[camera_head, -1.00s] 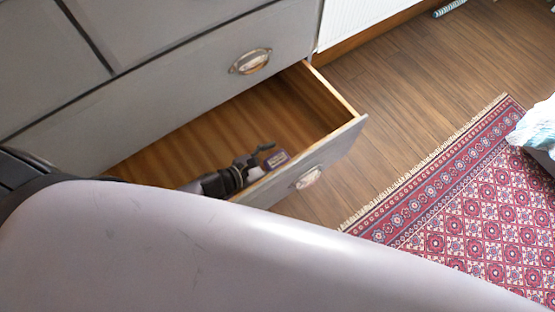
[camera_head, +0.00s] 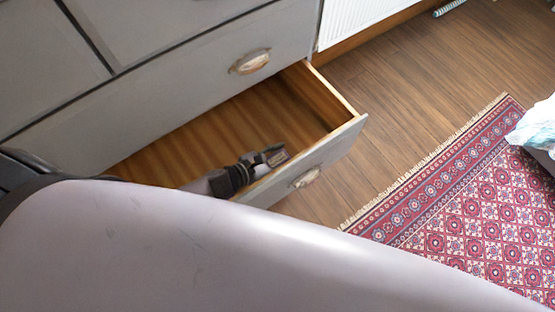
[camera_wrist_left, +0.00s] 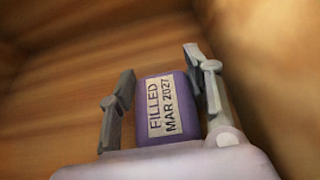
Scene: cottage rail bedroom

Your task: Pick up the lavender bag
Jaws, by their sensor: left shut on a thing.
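The lavender bag (camera_wrist_left: 170,108) is a small purple block with a pale label reading "FILLED MAR 2027". My left gripper (camera_wrist_left: 160,90) has a finger on each side of it in the left wrist view and is shut on it. In the head view the bag (camera_head: 278,157) shows only in part, at the tip of my left gripper (camera_head: 271,154), inside the open drawer (camera_head: 335,103) near its front panel. Whether the bag touches the drawer floor cannot be told. My right gripper is not in view.
The drawer is pulled out from a grey chest (camera_head: 180,60), its wooden floor otherwise bare where visible. A white radiator (camera_head: 360,18) stands beside the chest. A red patterned rug (camera_head: 470,195) lies on the wooden floor. My own arm hides the lower picture.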

